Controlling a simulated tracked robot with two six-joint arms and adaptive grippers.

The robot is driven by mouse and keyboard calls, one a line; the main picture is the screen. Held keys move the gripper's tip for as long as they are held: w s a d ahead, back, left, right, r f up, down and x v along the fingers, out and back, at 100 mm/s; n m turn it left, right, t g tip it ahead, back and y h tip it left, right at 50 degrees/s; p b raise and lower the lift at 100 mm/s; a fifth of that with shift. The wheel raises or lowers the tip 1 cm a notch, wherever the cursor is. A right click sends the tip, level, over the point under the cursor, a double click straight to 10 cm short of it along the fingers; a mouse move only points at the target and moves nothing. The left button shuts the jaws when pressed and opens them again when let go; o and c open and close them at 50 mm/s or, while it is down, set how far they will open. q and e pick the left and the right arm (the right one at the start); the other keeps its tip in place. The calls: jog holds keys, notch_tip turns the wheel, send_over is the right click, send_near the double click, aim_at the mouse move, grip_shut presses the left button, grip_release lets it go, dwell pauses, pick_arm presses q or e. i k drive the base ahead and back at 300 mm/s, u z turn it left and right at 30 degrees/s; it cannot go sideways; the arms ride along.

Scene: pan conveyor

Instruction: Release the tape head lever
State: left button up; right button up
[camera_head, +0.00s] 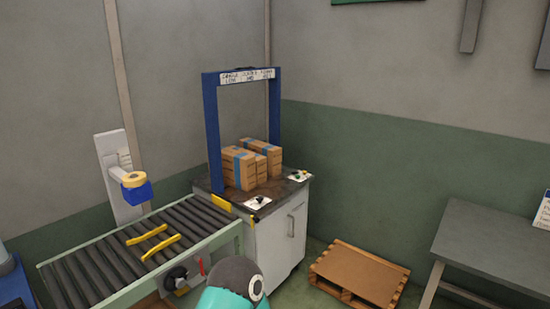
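A tape head (134,187), seen as a yellow roll and a blue block on an arm, sticks out from a white upright panel (112,160) behind the roller conveyor. I cannot make out a separate lever on it at this size. A small red handle (201,267) and a dark round knob (176,272) show on the conveyor's near side; I cannot tell whether either is the tape head lever. A teal and dark rounded link of my own arm shows at the bottom centre. Neither of my grippers is in view.
The roller conveyor (90,262) has two yellow bars (147,235) across it. A blue frame (211,130) stands over brown cartons (238,166) on a cabinet (284,237). A wooden pallet (357,274) lies on the floor; a grey table (497,240) stands right.

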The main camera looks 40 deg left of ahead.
aim_at(198, 260)
jog(key=z, duration=0.1)
jog(key=i, duration=1.9)
jog(key=u, duration=1.95)
jog(key=k, duration=0.85)
jog(key=u, duration=0.2)
jog(key=i, duration=0.85)
jog(key=z, duration=0.1)
